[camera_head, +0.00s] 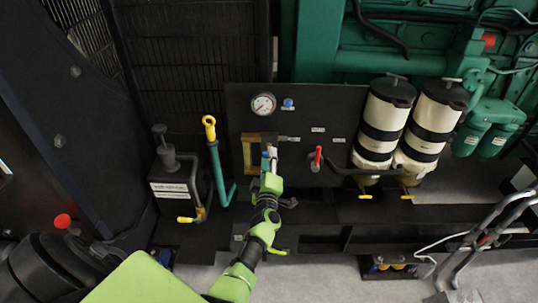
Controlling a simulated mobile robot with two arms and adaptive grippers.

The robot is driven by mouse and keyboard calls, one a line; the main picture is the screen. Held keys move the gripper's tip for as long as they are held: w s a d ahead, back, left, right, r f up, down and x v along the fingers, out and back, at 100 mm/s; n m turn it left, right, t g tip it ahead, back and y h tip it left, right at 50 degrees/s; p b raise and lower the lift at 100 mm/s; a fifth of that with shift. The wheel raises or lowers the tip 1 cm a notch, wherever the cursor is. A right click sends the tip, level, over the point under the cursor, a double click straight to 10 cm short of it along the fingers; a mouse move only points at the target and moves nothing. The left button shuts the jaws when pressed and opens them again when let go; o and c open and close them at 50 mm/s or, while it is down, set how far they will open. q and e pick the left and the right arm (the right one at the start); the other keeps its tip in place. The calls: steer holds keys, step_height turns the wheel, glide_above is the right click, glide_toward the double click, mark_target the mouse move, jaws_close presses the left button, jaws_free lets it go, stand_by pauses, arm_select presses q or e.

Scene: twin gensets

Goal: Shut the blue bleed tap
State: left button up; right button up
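A small blue knob (288,103) sits on the black panel (240,105), just right of the round pressure gauge (263,104). A second small blue part (265,155) shows right at the tip of my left gripper (269,162); I cannot tell whether it is a tap handle or part of the gripper. My green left arm reaches up from the bottom, and its gripper is in front of the panel, below the gauge and beside a brass-coloured sight glass (249,153). The fingers are too small and overlapped to show whether they are open or touching anything. My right gripper does not show.
A red-handled valve (317,158) and two cream filter canisters (381,121) are to the right. A green pump handle with a yellow grip (209,125) and a black hand-pump unit (170,170) stand left. The grey floor (330,280) is partly clear.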

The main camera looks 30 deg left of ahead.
arm_select(q)
steer(key=v, duration=0.4)
steer(key=shift+s, duration=0.1)
stand_by(0.3)
steer(key=s+d+f+m+g+h, duration=0.25)
steer(key=s+d+f+m, duration=0.2)
steer(key=f, duration=0.55)
steer(key=s+d+f+m+g+h, duration=0.1)
steer(key=s+d+f+m+h, duration=0.25)
steer(key=s+d+f, duration=0.45)
steer(key=s+d+f+m+g+h, duration=0.25)
steer(key=f+m, duration=0.25)
steer(key=f, duration=0.7)
steer(key=s+f+m+g, duration=0.2)
steer(key=s+f, duration=0.3)
steer(key=s, duration=0.8)
steer(key=s+f+m+g, duration=0.3)
steer(key=s+f, duration=0.3)
steer(key=s, duration=0.7)
steer(key=s+f+m+g, duration=0.3)
steer(key=s+f, duration=0.2)
steer(key=s, duration=0.9)
steer(key=shift+d+f+h, duration=0.2)
steer(key=shift+f+h, duration=0.1)
steer(key=shift+h, duration=0.05)
steer(key=shift+w, duration=0.15)
